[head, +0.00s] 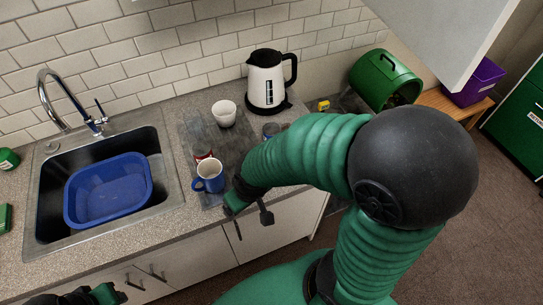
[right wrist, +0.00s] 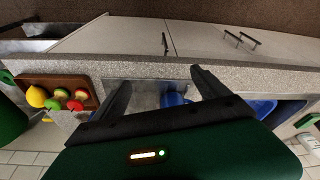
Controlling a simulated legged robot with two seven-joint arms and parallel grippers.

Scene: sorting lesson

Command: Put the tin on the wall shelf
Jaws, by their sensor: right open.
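I cannot make out a tin for certain. A small dark blue thing (head: 270,130), partly hidden behind my right arm in the head view, may be it. A white panel (head: 440,30) at the upper right may be part of a wall unit; I cannot tell whether it is the shelf. My right gripper (head: 248,211) is open and empty near the counter's front edge, right of a blue mug (head: 209,178). In the right wrist view its spread fingers (right wrist: 160,77) have the mug (right wrist: 174,99) behind the gap. My left gripper (head: 105,293) shows only partly at bottom left.
A grey mat (head: 196,130) holds a white cup (head: 224,112) and the mug, with a red thing (head: 203,156) behind it. A kettle (head: 268,80) stands behind. The sink holds a blue basin (head: 108,190). A fruit tray (right wrist: 38,80) and green bin (head: 385,78) are right.

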